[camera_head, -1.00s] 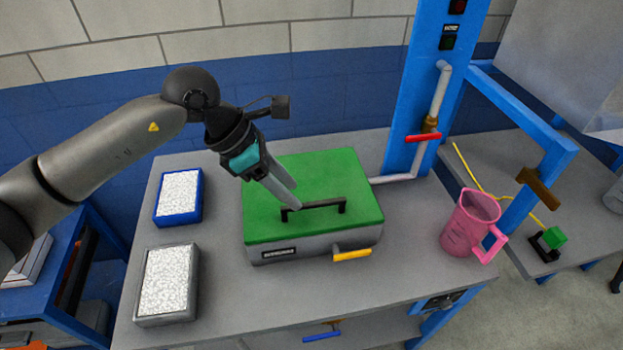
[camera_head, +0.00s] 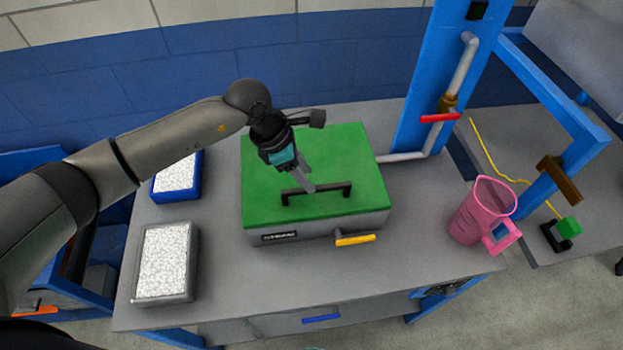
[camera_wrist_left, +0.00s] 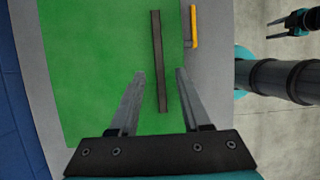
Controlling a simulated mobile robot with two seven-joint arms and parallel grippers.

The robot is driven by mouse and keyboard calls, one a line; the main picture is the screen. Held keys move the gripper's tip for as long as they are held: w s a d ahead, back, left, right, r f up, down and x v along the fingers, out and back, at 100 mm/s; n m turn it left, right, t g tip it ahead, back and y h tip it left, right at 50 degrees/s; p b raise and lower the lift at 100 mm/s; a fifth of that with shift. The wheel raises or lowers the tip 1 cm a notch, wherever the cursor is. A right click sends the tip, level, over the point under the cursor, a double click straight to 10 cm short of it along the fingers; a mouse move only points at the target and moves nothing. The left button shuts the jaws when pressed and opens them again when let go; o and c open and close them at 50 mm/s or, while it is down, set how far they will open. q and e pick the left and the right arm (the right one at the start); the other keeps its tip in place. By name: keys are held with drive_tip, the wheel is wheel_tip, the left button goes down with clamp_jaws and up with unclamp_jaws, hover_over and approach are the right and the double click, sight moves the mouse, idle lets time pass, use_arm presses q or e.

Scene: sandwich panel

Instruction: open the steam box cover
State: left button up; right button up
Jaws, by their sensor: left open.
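The steam box (camera_head: 318,232) is a grey box with a green cover (camera_head: 345,150), which lies flat and closed on it. A black bar handle (camera_head: 332,191) stands on the cover. My left gripper (camera_head: 308,188) is over the cover, pointing down at the handle. In the left wrist view my left gripper (camera_wrist_left: 157,72) is open, and the handle (camera_wrist_left: 158,50) runs between its fingers, nearer the right one. Contact cannot be told. My right gripper (camera_wrist_left: 292,24) shows small at the upper right of the left wrist view; its jaws are too small to judge.
A yellow valve lever (camera_head: 355,240) sticks out at the box front. A pipe with a red lever (camera_head: 440,118) stands behind right. A pink jug (camera_head: 483,212) is to the right. A blue tray (camera_head: 177,177) and a grey tray (camera_head: 165,263) lie to the left.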

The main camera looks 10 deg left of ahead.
use_arm(q)
drive_tip(key=shift+x, duration=1.8)
drive_tip(key=shift+c, duration=0.4)
clamp_jaws()
